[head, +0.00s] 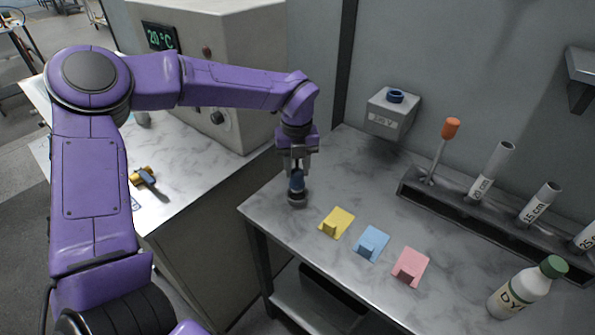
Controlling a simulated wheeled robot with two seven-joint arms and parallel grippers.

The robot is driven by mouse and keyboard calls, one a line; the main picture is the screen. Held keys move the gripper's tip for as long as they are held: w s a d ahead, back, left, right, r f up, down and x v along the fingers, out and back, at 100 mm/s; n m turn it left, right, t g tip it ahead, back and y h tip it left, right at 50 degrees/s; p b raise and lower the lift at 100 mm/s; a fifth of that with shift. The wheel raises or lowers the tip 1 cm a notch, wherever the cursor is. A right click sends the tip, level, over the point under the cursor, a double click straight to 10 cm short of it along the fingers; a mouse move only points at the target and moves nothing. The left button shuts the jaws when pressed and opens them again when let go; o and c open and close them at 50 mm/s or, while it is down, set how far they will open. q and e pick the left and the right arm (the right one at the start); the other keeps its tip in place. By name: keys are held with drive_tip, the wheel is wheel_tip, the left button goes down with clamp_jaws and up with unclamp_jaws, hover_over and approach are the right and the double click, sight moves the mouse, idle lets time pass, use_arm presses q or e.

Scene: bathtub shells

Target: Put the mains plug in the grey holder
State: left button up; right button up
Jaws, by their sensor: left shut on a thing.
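My left gripper (297,161) points straight down over the near-left end of the marble-topped bench. A grey box (392,118) with a voltage label and a blue round socket on top is fixed to the wall, apart from the gripper. My right gripper is not in view.
Yellow (337,222), blue (371,243) and pink (409,266) stands sit along the bench front. A dark rack (455,205) holds an orange-handled tool and labelled tubes. A white dye bottle (519,291) stands right. A beige machine (235,75) is on the left counter.

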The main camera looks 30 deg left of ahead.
sight(297, 169)
use_arm(q)
wheel_tip(297, 169, down, 3)
drive_tip(key=shift+r+p, duration=0.15)
drive_tip(key=shift+p, duration=0.45)
drive_tip(key=shift+w+f, duration=0.1)
drive_tip(key=shift+f, duration=0.35)
drive_tip(key=o, duration=1.1)
drive_tip(key=shift+r, duration=0.35)
wheel_tip(297, 169, up, 12)
drive_tip(key=shift+f+b, duration=0.2)
drive_tip(key=shift+b, duration=1)
